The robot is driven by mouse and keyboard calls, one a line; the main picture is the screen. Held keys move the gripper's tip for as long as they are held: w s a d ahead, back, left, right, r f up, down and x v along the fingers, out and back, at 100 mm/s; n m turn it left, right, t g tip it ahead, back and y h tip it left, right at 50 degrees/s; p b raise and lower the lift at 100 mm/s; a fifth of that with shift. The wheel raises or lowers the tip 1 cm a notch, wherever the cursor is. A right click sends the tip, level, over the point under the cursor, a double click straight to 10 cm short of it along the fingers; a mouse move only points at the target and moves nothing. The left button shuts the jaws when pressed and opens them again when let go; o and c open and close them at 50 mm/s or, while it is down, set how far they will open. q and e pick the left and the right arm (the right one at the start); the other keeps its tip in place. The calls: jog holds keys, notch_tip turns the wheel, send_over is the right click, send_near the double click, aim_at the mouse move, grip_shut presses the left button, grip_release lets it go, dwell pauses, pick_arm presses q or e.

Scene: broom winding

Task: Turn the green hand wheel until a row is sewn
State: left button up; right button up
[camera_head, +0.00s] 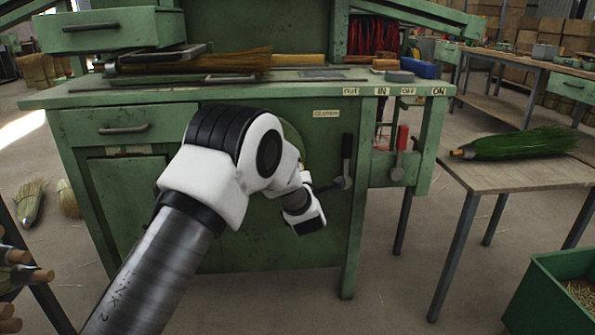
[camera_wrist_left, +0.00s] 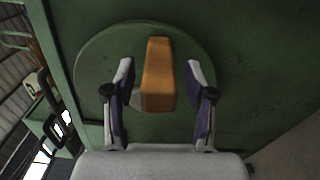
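The green hand wheel (camera_wrist_left: 185,35) is a round disc on the machine's green front panel, with an orange-brown handle (camera_wrist_left: 157,75) sticking out from it. In the left wrist view my left gripper (camera_wrist_left: 160,80) is open, with one finger on each side of the handle. Gaps show between both fingers and the handle. In the head view only an edge of the wheel (camera_head: 294,138) shows; my left arm covers the rest and the handle. A broom with tan bristles (camera_head: 225,62) lies on the green machine's top (camera_head: 290,88). My right gripper is not in view.
Right of the wheel are a black-knobbed lever (camera_head: 346,155) and a red-knobbed lever (camera_head: 402,145), below OUT, IN, OFF and ON labels. A green-bristled broom (camera_head: 525,143) lies on the side table (camera_head: 500,178) at right. A green bin (camera_head: 550,290) stands on the floor.

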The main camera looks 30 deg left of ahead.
pick_arm(q)
jog(key=v, duration=1.2)
